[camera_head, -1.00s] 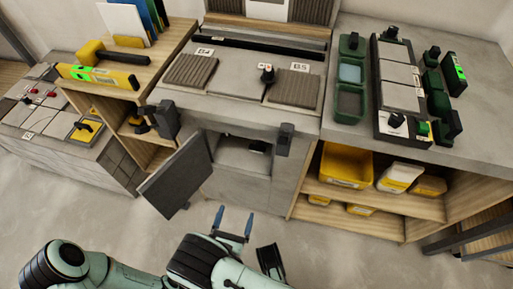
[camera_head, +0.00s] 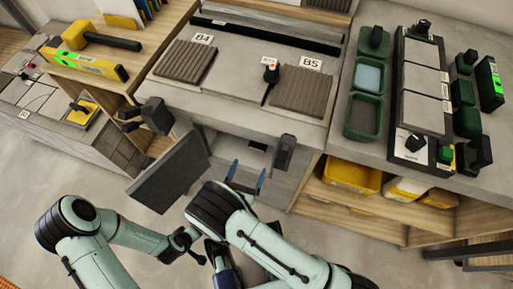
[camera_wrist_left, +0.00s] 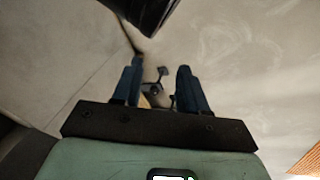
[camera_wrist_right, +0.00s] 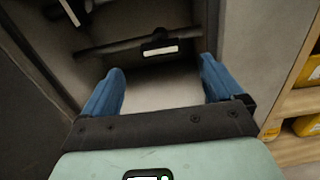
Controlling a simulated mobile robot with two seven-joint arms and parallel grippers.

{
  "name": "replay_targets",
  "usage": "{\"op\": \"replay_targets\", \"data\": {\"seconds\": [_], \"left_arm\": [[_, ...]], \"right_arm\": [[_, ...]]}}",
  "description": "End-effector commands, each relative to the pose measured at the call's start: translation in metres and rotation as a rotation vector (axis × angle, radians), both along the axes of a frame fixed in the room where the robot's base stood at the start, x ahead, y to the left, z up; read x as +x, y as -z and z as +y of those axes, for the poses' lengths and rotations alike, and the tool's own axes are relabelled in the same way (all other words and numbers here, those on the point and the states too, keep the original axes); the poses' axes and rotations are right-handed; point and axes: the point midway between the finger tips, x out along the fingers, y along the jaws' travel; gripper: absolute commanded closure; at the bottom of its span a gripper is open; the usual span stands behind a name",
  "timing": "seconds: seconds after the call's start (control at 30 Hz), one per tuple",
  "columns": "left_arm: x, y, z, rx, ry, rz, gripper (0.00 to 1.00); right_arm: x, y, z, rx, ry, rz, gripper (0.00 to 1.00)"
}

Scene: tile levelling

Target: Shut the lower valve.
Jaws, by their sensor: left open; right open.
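My right gripper (camera_head: 247,177) is open and empty, in front of the open cabinet (camera_head: 233,150) under the counter. In the right wrist view, its blue fingers (camera_wrist_right: 163,90) point into the cabinet. A dark horizontal pipe (camera_wrist_right: 112,46) crosses inside, with a dark part carrying a white label (camera_wrist_right: 160,49) beyond the fingertips, not touched. A second white label (camera_wrist_right: 69,12) shows at upper left. I cannot tell which part is the lower valve's handle. My left gripper (camera_wrist_left: 158,88) is open and empty over the floor; in the head view it is low and mostly hidden behind my right arm.
The grey cabinet door (camera_head: 168,176) stands open to the left of the opening. Dark blocks (camera_head: 284,153) and (camera_head: 156,115) stick out at the counter's front. A shelf with yellow bins (camera_head: 352,176) is to the right. The counter carries ribbed tiles (camera_head: 303,91) and green trays (camera_head: 363,115).

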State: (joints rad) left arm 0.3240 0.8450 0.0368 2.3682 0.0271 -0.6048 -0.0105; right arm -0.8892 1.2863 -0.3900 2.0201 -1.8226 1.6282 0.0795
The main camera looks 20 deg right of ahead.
Motion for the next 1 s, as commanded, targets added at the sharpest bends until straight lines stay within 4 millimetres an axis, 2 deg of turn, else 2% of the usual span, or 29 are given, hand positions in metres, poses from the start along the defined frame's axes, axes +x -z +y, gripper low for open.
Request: {"op": "replay_targets", "data": {"seconds": [0.2,0.4,0.6,0.83,0.87,1.0], "left_arm": [[-0.012,0.016,0.003,-0.001,-0.003,0.042,0.57],[-0.022,0.025,0.004,-0.002,-0.004,0.076,0.57],[-0.026,0.027,0.005,-0.004,-0.006,0.089,0.57],[-0.026,0.027,0.005,-0.003,-0.006,0.091,0.57],[-0.026,0.027,0.005,-0.003,-0.006,0.091,0.57],[-0.026,0.027,0.005,-0.003,-0.006,0.091,0.57]], "right_arm": [[0.039,0.001,-0.027,0.001,0.003,-0.002,0.06],[0.062,0.001,-0.042,0.000,0.001,-0.001,0.06],[0.071,0.000,-0.048,0.000,0.000,-0.001,0.06],[0.071,0.000,-0.048,-0.001,-0.001,-0.001,0.06],[0.071,0.000,-0.048,-0.001,0.000,-0.001,0.13],[0.071,0.000,-0.048,-0.001,0.000,-0.001,0.58]]}}
